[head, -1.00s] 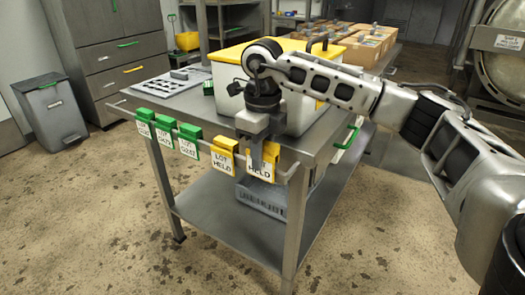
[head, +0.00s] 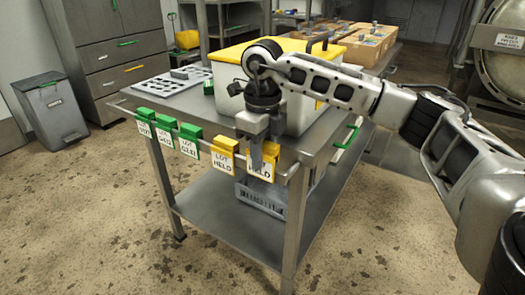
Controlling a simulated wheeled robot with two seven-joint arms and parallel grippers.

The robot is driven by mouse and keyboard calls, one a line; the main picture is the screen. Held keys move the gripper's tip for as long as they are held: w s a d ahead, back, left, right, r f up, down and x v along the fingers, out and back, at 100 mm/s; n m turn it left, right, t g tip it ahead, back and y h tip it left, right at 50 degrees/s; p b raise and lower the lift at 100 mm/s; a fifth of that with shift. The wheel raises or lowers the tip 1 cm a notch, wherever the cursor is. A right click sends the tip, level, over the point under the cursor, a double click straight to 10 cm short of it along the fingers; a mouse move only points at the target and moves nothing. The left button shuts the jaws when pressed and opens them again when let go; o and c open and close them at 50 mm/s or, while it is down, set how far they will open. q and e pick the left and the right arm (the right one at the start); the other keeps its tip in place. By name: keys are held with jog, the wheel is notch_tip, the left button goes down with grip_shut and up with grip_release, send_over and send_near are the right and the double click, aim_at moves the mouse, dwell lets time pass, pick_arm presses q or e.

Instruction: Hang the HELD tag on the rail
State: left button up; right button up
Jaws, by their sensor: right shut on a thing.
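My right gripper (head: 257,165) points down at the front rail of the steel table, with its fingers shut on the right-hand yellow HELD tag (head: 267,172). The fingers hide part of this tag. It is at the rail (head: 209,143), near its right end; I cannot tell whether it bears on the rail. Another yellow LOT HELD tag (head: 224,163) hangs on the rail just to the left. My left gripper is not in view.
Several green-clipped tags (head: 189,147) hang further left on the rail. A white tote with a yellow lid (head: 232,52) stands on the table (head: 195,112) behind the gripper. A grey crate (head: 258,197) sits on the lower shelf. The floor in front is clear.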

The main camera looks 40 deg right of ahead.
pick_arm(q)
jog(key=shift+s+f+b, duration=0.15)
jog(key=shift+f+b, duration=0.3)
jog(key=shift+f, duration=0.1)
pick_arm(e)
jog(key=shift+f, duration=0.7)
pick_arm(q)
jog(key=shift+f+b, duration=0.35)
jog(key=shift+b, duration=0.1)
pick_arm(e)
jog(key=shift+f, duration=0.85)
jog(key=o, duration=1)
notch_tip(320, 180, up, 15)
jog(key=p, duration=0.2)
jog(key=shift+f+p, duration=0.15)
jog(key=shift+p, duration=0.25)
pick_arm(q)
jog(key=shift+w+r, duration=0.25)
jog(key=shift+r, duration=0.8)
pick_arm(e)
jog(key=shift+r, duration=0.65)
